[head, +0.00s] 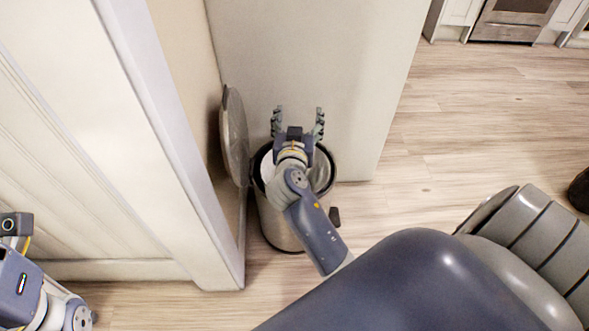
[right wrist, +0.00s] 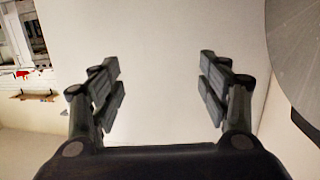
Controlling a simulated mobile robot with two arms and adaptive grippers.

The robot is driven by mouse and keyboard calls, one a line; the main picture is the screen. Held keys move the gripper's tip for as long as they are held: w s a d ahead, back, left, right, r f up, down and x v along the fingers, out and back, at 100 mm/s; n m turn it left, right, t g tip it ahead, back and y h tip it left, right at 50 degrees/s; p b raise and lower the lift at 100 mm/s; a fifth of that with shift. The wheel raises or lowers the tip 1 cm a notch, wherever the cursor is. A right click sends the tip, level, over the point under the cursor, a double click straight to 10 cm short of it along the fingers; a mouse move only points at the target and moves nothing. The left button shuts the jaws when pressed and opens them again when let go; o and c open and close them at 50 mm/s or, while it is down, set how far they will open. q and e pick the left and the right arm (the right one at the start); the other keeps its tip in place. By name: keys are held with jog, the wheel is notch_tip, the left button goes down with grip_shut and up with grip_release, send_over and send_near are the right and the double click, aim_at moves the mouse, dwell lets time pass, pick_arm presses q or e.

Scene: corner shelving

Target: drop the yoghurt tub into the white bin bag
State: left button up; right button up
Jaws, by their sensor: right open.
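A round pedal bin (head: 278,221) stands in the corner between the white panel and the cream wall, its round lid (head: 235,136) raised on the left side. The white bin bag (head: 321,172) lines it and shows partly at the opening. My right gripper (head: 298,115) is over the bin's far rim, fingers spread and nothing between them. In the right wrist view the open fingers (right wrist: 160,82) face the plain wall, also empty. The yoghurt tub cannot be made out in either view; my right arm covers part of the bin's opening. My left arm shows at the lower left, its fingers out of frame.
The white panel (head: 150,130) stands close on the bin's left and the cream wall (head: 330,60) close behind it. An oven (head: 512,18) is at the far upper right.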

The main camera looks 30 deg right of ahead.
jog(key=s+a+r+n+y+p, duration=0.1)
jog(key=r+p, duration=0.5)
jog(key=r, duration=0.2)
jog(key=a+r+n+t+y+p, duration=0.1)
jog(key=a+r+p, duration=0.1)
jog(key=r+p, duration=0.4)
jog(key=shift+s+a+r+t+y, duration=0.3)
jog(key=shift+s+r+y, duration=0.1)
jog(key=shift+r, duration=0.8)
